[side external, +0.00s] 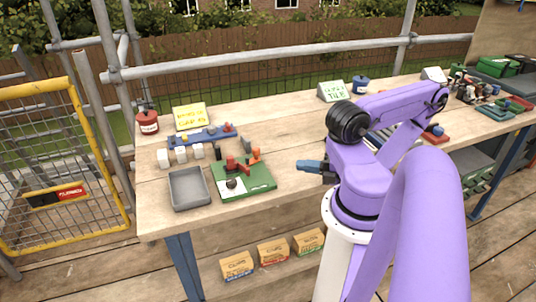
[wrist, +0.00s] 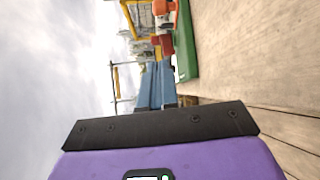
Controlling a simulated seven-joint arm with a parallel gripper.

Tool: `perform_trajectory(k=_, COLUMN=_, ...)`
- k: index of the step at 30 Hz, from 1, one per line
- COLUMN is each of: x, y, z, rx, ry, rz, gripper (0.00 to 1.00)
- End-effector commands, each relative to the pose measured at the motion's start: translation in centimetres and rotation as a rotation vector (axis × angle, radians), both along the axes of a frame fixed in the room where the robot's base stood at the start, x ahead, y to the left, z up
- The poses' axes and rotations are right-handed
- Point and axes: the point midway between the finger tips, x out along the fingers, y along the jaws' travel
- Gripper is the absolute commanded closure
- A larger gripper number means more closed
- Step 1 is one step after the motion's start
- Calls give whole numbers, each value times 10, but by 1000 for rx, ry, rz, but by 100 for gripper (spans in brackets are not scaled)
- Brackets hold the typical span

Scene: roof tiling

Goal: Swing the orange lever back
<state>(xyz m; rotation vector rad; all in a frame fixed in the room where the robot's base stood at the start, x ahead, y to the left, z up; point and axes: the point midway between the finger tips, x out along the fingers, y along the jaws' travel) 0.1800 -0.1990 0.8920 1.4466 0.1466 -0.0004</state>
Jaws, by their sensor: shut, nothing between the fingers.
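A green board (side external: 260,182) lies on the workbench left of my gripper, carrying red parts (side external: 236,165) and a dark round knob (side external: 231,183). A small upright orange piece (side external: 256,153), which looks like the orange lever, stands at its back right corner. In the wrist view the green board (wrist: 185,45) is seen edge-on, with an orange shape (wrist: 165,7) near the top and a red part (wrist: 165,43) below it. My gripper (side external: 299,165) has blue fingers, pointing left, apart from the board. The fingers (wrist: 156,66) are together and empty in the wrist view.
A grey tray (side external: 188,205) sits left of the green board. Behind are a blue rack (side external: 203,137), white blocks (side external: 181,154), a red tin (side external: 147,122) and a yellow sign (side external: 189,117). The bench around my gripper is clear.

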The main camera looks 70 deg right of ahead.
Motion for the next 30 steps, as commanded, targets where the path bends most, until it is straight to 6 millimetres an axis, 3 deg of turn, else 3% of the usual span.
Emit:
perform_trajectory(k=6, x=-2, y=-10, z=-4, rx=107, ry=-33, rz=-180, gripper=100)
perform_trajectory(k=13, x=5, y=-12, z=-4, rx=121, ry=-37, rz=-196, gripper=100)
perform_trajectory(k=30, x=69, y=-17, z=-9, rx=116, ry=-35, rz=-189, gripper=100)
